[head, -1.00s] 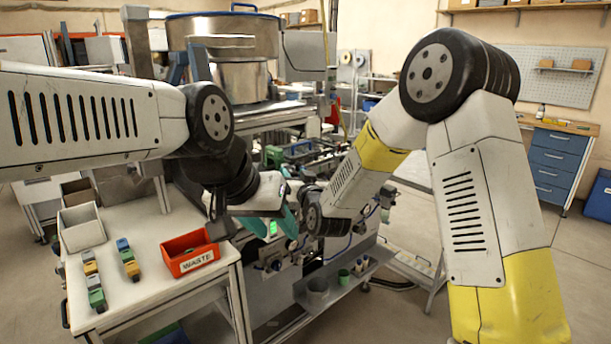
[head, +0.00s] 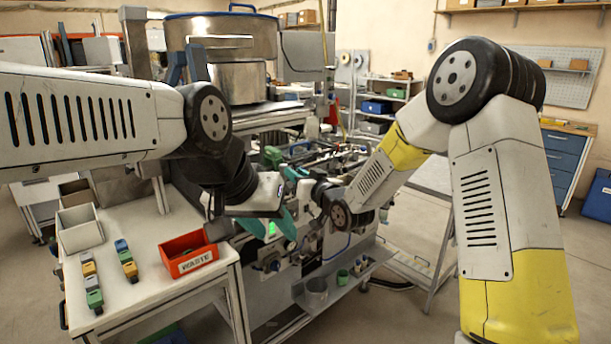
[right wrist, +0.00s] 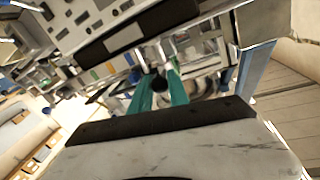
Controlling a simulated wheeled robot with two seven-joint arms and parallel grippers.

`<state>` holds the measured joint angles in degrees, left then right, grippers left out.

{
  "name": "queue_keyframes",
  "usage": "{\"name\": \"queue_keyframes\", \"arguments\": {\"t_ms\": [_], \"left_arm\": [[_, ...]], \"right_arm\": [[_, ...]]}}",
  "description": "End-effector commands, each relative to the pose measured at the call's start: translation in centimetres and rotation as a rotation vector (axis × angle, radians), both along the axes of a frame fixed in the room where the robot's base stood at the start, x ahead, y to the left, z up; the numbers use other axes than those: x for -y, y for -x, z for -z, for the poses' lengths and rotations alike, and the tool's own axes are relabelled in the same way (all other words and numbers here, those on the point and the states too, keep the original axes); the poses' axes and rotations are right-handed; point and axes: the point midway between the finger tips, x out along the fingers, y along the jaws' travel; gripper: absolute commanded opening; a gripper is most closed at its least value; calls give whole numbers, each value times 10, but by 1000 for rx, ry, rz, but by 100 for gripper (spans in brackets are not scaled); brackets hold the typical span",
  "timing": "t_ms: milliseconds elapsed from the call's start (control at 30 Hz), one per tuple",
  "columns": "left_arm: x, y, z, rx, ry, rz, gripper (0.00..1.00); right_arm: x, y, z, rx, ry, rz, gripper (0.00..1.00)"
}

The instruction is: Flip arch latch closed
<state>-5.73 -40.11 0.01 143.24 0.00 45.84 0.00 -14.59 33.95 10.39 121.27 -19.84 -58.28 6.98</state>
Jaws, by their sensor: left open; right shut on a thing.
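The arch latch is not clearly distinguishable in the head view; the machine front near it is small and partly behind my arms. My right gripper (right wrist: 160,92) shows teal fingers in the right wrist view, closed around a dark round knob-like part (right wrist: 158,83). I cannot tell for sure that this part belongs to the latch. In the head view my right gripper (head: 292,174) points left over the machine, above my left one. My left gripper (head: 271,224) has its teal fingers apart in front of the machine front, with a lit green spot showing between them.
A white table (head: 135,295) at left carries a red waste bin (head: 190,262), pale bins (head: 80,233) and small coloured blocks (head: 128,262). A large metal bowl (head: 222,45) stands behind. Floor is open at right.

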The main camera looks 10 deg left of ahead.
Motion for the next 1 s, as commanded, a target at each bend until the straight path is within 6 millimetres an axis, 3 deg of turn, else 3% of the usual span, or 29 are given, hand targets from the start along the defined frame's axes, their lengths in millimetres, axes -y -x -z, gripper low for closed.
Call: {"name": "queue_keyframes", "arguments": {"t_ms": [333,367,433,467,800,1000], "left_arm": [[0,0,0,0,0,0,43],[0,0,0,0,0,0,43],[0,0,0,0,0,0,43],[0,0,0,0,0,0,43],[0,0,0,0,0,0,43],[0,0,0,0,0,0,43]], "right_arm": [[1,-1,-1,2,-2,-7,0],[1,-1,-1,2,-2,-7,27],[1,-1,-1,2,-1,-7,41],[1,-1,-1,2,-1,-7,43],[3,1,0,0,0,-7,43],[22,22,0,0,1,-6,43]]}}
